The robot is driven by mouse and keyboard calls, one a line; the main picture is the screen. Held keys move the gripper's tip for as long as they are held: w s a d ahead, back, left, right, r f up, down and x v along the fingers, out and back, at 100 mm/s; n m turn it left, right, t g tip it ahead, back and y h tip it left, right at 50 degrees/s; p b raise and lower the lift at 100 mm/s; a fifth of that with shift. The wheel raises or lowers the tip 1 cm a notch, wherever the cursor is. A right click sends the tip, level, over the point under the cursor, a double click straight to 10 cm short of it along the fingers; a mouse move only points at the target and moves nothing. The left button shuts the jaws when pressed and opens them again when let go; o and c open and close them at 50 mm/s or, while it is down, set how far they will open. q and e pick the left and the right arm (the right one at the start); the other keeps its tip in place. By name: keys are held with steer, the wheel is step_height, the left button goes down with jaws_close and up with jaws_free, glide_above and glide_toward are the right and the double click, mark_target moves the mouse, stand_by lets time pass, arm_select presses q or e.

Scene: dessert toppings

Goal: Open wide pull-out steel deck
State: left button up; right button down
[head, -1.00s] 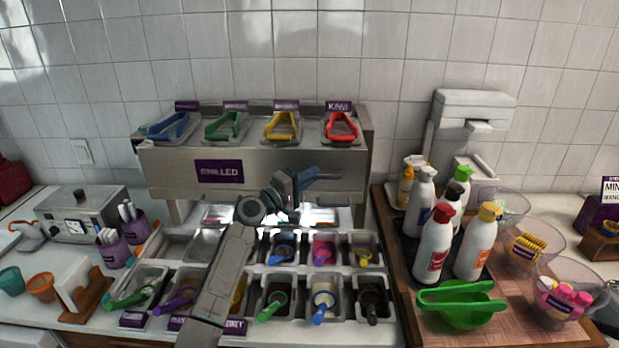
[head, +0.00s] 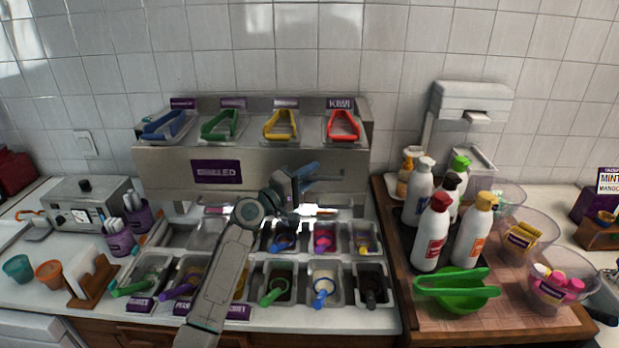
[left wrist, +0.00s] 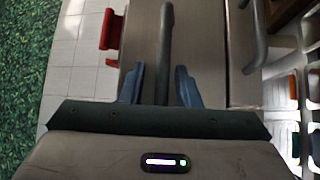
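The wide steel deck (head: 255,165) is a broad metal unit with a purple label on its front, standing at the back behind the topping bins. My left gripper (head: 308,182), with blue fingers, is in front of its panel, right of the label. In the left wrist view the picture is turned sideways. There the steel panel (left wrist: 203,50) carries a grey bar handle (left wrist: 165,40). The fingers of my left gripper (left wrist: 160,88) are spread, one on each side of the bar, with gaps visible. My right gripper is not in view.
Red tongs (head: 342,125) and other coloured tongs lie on top of the deck. Steel bins with toppings (head: 322,285) fill the counter below. A second handle (left wrist: 257,35) shows in the wrist view.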

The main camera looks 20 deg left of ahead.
arm_select(q)
steer(key=shift+f, duration=0.1)
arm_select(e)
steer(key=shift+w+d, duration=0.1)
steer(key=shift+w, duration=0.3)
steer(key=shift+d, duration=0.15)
arm_select(q)
steer(key=shift+f, duration=0.1)
